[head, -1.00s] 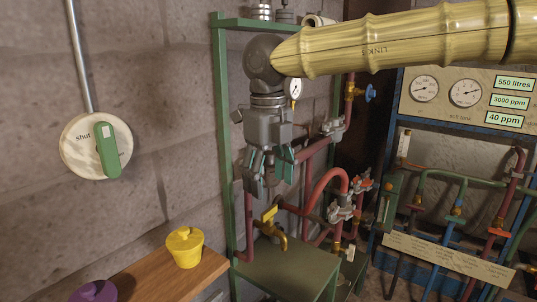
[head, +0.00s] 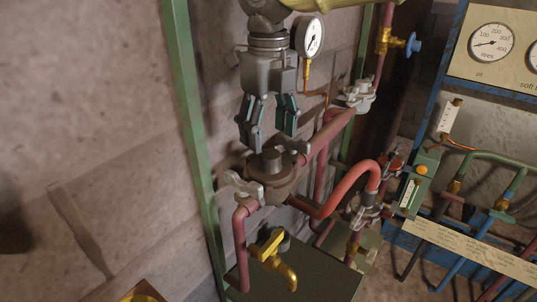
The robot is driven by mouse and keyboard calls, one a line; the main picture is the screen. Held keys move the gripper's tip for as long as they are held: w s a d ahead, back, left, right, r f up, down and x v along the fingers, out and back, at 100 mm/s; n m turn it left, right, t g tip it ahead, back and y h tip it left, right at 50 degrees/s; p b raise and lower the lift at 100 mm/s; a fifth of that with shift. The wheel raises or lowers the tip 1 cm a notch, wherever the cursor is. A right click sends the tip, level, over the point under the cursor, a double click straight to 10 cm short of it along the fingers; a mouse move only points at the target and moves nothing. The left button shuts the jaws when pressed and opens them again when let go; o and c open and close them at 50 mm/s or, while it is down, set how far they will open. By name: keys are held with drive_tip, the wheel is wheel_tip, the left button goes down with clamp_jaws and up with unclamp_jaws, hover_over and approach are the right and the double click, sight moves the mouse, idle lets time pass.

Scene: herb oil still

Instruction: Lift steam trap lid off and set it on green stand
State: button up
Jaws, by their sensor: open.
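The steam trap (head: 268,187) is a dark round body in the red pipework, in the middle of the head view. Its lid (head: 272,163) appears as a round top with a short raised knob, seated on the body. Clamp-like grey fittings flank it. My gripper (head: 268,140) is open and points down just above the lid, its two dark fingers apart and empty. I cannot tell whether a fingertip touches the knob. A green flat top (head: 310,275), which may be the green stand, lies below the pipes at the bottom, partly cut off.
A yellow tap (head: 272,255) juts out over the green top. A green upright post (head: 192,140) stands left of my gripper. A gauge (head: 310,37) and red pipes crowd the right. The rim of a yellow pot (head: 142,293) shows at the bottom left.

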sight(270, 153)
drive_tip(key=s, duration=0.1)
drive_tip(key=s+f, duration=0.1)
drive_tip(key=s+p, duration=0.1)
drive_tip(key=shift+d+f, duration=0.15)
drive_tip(key=shift+d, duration=0.2)
drive_tip(key=w+f, duration=0.4)
drive_tip(key=shift+w+a+f, duration=0.25)
drive_tip(key=shift+f, duration=0.15)
drive_tip(key=shift+s+d+r, duration=0.15)
drive_tip(key=shift+s, duration=0.3)
drive_tip(key=shift+s+r, duration=0.2)
drive_tip(key=shift+s, duration=0.25)
drive_tip(key=shift+s+r, duration=0.2)
drive_tip(key=shift+s, duration=0.25)
drive_tip(key=shift+c, duration=1.1)
drive_tip(key=shift+w+f, duration=0.4)
drive_tip(key=shift+w, duration=0.25)
drive_tip(key=c, duration=0.7)
drive_tip(key=shift+w, duration=0.15)
drive_tip(key=c, duration=0.3)
drive_tip(key=shift+s+r, duration=0.15)
drive_tip(key=shift+s, duration=0.15)
clamp_jaws()
drive_tip(key=shift+w, duration=0.1)
